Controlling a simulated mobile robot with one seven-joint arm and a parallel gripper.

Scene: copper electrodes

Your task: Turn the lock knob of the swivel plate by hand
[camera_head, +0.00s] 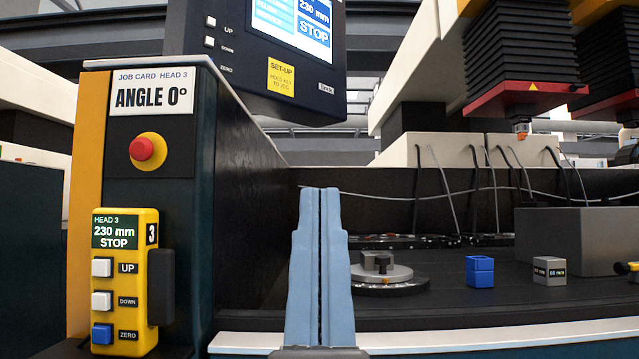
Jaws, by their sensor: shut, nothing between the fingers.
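The swivel plate (365,273) is a round light-grey disc on a wider dark base, on the dark bench right of my gripper. A small black knob-like part (382,262) stands on top of it, and a small orange mark shows on its front edge. I cannot tell for certain whether the black part is the lock knob. My gripper (320,192) points upward in the lower middle, its two blue fingers shut together with nothing between them.
A yellow pendant (125,283) and a job card "ANGLE 0°" (151,93) are at left. A red-based machine head (525,95) hangs at upper right.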

